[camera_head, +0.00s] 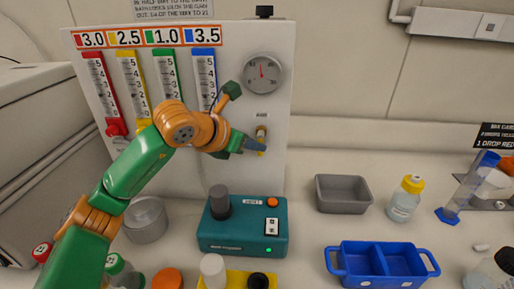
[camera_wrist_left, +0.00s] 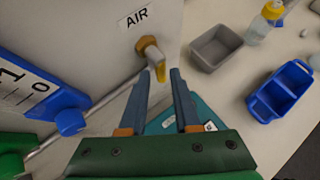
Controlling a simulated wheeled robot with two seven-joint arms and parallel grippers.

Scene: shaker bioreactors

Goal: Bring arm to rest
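My left arm reaches in from the left in the head view, with its left gripper (camera_head: 260,148) in front of the white panel. The yellow AIR valve (camera_head: 261,132) sticks out of the panel just by the fingertips. In the left wrist view the valve (camera_wrist_left: 153,54) is just beyond the tips, its handle pointing down. I cannot tell whether a finger touches it. My right gripper is not in view.
The white panel (camera_head: 277,80) carries coloured flow tubes and a round gauge (camera_head: 262,73). Below stands a teal stirrer device (camera_head: 243,232). To the right are a grey tray (camera_head: 343,194), a blue caddy (camera_head: 382,262) and a yellow-capped bottle (camera_head: 405,200). A metal pot (camera_head: 146,221) stands left, below my arm.

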